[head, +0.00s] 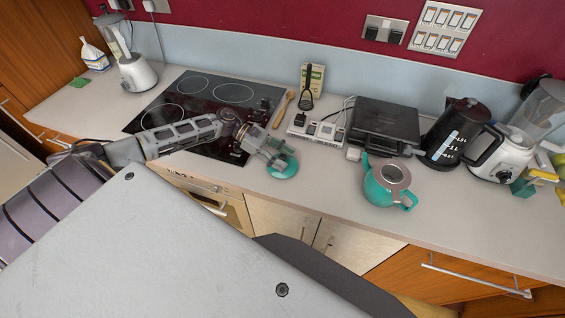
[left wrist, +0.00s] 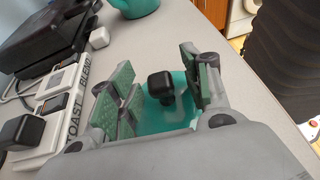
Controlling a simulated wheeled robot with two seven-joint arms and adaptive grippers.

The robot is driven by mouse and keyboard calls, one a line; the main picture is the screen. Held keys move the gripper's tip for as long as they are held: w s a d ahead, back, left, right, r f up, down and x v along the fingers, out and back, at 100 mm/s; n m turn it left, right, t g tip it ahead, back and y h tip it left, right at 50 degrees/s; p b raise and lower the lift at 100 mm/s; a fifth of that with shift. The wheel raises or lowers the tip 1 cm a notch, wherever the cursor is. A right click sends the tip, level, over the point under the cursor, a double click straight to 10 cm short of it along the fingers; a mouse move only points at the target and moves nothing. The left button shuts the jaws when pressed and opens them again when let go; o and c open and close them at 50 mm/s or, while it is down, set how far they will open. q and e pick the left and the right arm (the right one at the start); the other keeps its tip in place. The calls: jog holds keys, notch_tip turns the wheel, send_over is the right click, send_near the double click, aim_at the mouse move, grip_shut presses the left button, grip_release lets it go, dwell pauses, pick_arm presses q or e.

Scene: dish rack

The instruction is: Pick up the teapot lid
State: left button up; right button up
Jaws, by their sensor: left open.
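The teal teapot lid (head: 288,170) lies on the grey counter near its front edge. In the left wrist view the lid (left wrist: 150,120) has a black knob (left wrist: 160,85) on top. My left gripper (head: 278,157) is above the lid, and its green-padded fingers (left wrist: 160,92) stand open on either side of the knob, with visible gaps. The teal teapot (head: 378,190) stands lidless on the counter to the right; its edge shows at the top of the left wrist view (left wrist: 134,6). My right gripper is not in view.
Behind the lid are a power strip (head: 318,130), a wooden spoon (head: 284,108) and a black toaster appliance (head: 384,122). A black kettle (head: 455,135) and a blender (head: 515,150) stand at right. The hob (head: 200,95) is at left. Counter between lid and teapot is clear.

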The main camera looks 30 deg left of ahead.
aim_at(283, 155)
pick_arm(q)
jog(key=shift+c, duration=0.5)
grip_shut()
jog(key=shift+r, duration=0.1)
jog(key=shift+r, duration=0.5)
notch_tip(283, 155, up, 7)
jog(key=shift+r+b, duration=0.2)
jog(key=shift+b, duration=0.6)
jog(key=shift+r, duration=0.7)
jog(key=shift+w, duration=0.1)
